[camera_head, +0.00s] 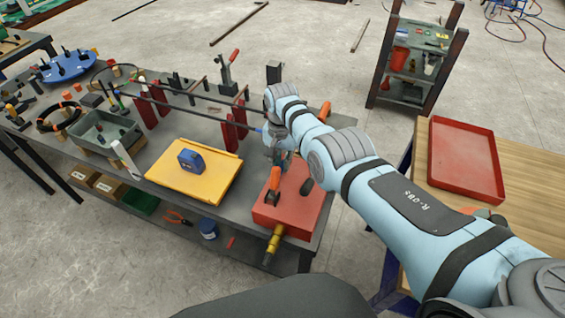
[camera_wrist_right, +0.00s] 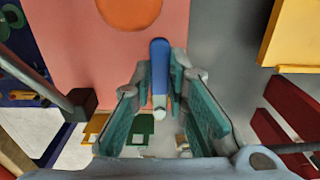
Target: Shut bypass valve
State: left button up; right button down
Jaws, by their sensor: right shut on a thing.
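A red block (camera_head: 291,209) sits at the right end of the workbench, with an orange-topped lever (camera_head: 273,181) and a yellow fitting (camera_head: 273,244) at its front. My right gripper (camera_head: 279,155) is low at the far side of this block, its fingers partly hidden by the arm. In the right wrist view, my right gripper's teal-padded fingers (camera_wrist_right: 163,103) are shut on a blue handle (camera_wrist_right: 159,62), its pale end pointing toward the camera. Behind it is the pinkish-red surface with an orange round part (camera_wrist_right: 130,8). I cannot tell the valve's exact angle. My left gripper is not in view.
A yellow board (camera_head: 180,184) with a blue device (camera_head: 191,160) lies left of the block. Red stands (camera_head: 228,136) hold long bars behind. A wooden table with a red tray (camera_head: 464,160) is at the right. A shelf cart (camera_head: 410,62) stands behind.

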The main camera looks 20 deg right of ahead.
aim_at(282, 166)
jog(key=c, duration=1.6)
grip_release()
jog(key=shift+w, duration=0.1)
jog(key=shift+o, duration=0.2)
notch_tip(282, 166, up, 12)
jog(key=shift+d, duration=0.1)
